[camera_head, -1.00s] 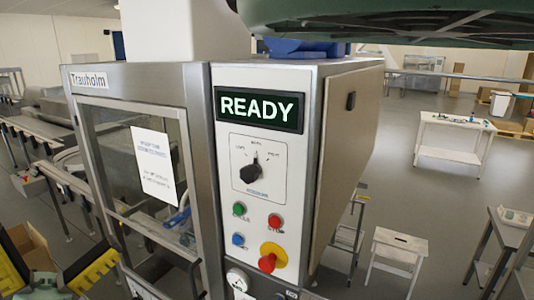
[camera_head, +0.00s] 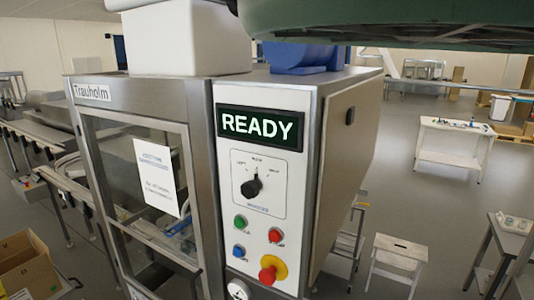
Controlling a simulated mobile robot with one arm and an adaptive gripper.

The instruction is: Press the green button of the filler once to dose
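The filler (camera_head: 300,92) stands in the middle, a steel cabinet with a white control panel. The green button (camera_head: 240,221) is on the lower left of the panel, unobstructed, above a blue button (camera_head: 239,251) and left of a red button (camera_head: 275,235). A red mushroom button on a yellow base (camera_head: 271,268) is below right. The display (camera_head: 260,128) reads READY. A black rotary knob (camera_head: 251,186) sits between display and buttons.
A glazed door (camera_head: 125,165) with a paper notice (camera_head: 160,177) is left of the panel. A cardboard box (camera_head: 28,265) stands at the lower left. A white stool (camera_head: 400,256) and tables stand on the right, with open floor between. A dark green shape overhangs the top right.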

